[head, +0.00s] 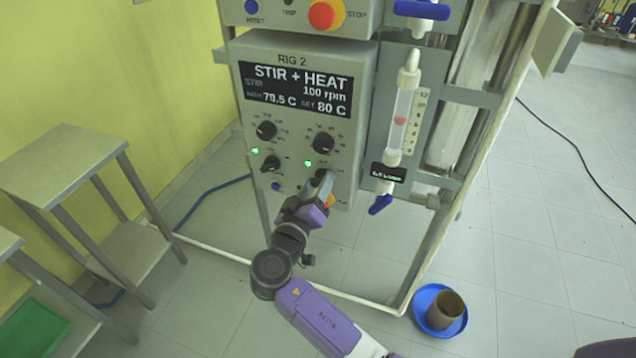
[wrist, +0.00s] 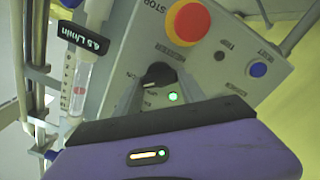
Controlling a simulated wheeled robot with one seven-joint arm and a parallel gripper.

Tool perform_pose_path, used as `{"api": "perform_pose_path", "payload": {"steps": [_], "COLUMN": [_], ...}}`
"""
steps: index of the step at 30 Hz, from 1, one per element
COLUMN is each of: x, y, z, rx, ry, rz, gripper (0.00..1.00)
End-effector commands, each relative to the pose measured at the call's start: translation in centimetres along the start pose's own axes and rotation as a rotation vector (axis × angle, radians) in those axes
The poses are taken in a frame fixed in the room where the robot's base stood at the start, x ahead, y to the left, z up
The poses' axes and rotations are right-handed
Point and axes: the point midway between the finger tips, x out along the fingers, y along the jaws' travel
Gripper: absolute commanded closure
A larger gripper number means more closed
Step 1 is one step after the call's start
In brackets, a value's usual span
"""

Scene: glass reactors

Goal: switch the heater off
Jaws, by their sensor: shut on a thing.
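The Rig 2 control box (head: 250,80) has a display (head: 296,90) reading STIR + HEAT, 100 rpm, 79.5 C and SET 80 C. My gripper (head: 322,182) is at the lower right of its front. In the wrist view, my gripper (wrist: 158,88) is shut on a black rotary knob (wrist: 158,73), one finger on each side. A white pointer mark shows on the knob's edge. A lit green lamp (wrist: 173,97) sits beside it and also shows in the head view (head: 308,163). My gripper hides most of this knob in the head view; its label is unreadable.
A red stop button (wrist: 187,22) and a blue button (wrist: 258,69) are close to the held knob. Other black knobs (head: 323,143) sit above. A flow tube (head: 402,118) stands to the right. A blue dish (head: 427,298) with a brown beaker is on the floor.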

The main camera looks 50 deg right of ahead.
Motion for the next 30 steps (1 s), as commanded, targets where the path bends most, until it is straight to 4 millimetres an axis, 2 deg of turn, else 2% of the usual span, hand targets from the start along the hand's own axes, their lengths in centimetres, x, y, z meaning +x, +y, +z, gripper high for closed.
{"api": "perform_pose_path", "payload": {"steps": [18,30], "x": [-0.06,-0.04], "y": [-0.10,-0.24], "z": [-0.15,0.01], "rx": [-0.565,-0.814], "ry": [0.001,0.001], "rz": [-0.001,-0.001], "gripper": [0.93,0.93]}}
